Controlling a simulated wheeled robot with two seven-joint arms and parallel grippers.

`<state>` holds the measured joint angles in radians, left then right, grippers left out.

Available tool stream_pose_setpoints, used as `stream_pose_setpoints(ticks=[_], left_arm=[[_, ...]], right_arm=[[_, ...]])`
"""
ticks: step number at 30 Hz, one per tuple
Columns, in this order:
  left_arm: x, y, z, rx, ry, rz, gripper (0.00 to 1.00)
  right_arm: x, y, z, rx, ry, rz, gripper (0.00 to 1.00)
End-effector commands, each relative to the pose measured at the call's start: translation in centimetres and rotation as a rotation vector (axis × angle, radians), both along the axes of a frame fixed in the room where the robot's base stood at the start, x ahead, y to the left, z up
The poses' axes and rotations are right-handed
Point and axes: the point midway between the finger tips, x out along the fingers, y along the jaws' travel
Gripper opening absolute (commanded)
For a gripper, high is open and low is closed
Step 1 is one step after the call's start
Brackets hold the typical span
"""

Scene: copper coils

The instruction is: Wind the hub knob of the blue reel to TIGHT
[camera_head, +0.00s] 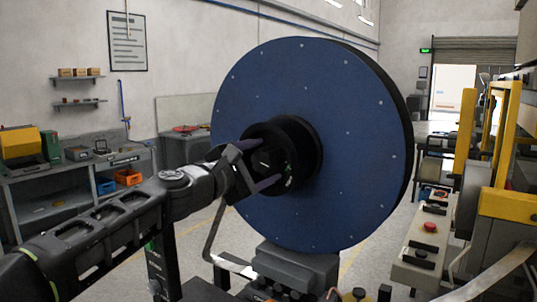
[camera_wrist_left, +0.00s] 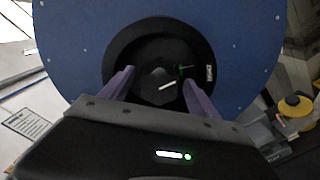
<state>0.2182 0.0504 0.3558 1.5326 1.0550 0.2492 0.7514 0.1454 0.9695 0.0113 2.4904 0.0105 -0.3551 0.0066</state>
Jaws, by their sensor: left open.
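The blue reel (camera_head: 345,110) is a large upright disc in the middle of the head view, and its blue face also fills the top of the left wrist view (camera_wrist_left: 75,45). A dark round hub sticks out from its centre. The black hub knob (camera_head: 266,160) shows in the hub's middle, and in the left wrist view the knob (camera_wrist_left: 155,84) has a short white line. A green mark and a small white label, too small to read, lie to the line's right. My left gripper (camera_head: 268,165) is open, its two purple fingers on either side of the knob; contact cannot be told.
A control box (camera_head: 425,235) with a red button and yellow-framed machinery (camera_head: 467,130) stand to the right. A grey stand (camera_head: 295,265) is below the reel. A workbench (camera_head: 80,185) with orange and blue bins is at the left, with open floor between.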

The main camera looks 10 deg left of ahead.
Motion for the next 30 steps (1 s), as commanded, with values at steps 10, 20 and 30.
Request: stream_pose_setpoints(ticks=[10,20,30], left_arm=[[2.4,-1.0,0.0,0.001,0.0,0.0,0.7],[2.4,-0.9,0.0,0.001,0.0,0.0,0.57],[2.4,-0.9,0.0,0.001,0.0,0.0,0.29]], right_arm=[[-0.1,-0.1,0.9,-0.003,0.004,-0.002,0.36],[-0.1,-0.1,0.9,-0.002,0.004,-0.001,0.36],[-0.1,-0.1,0.9,-0.002,0.004,-0.001,0.36]])
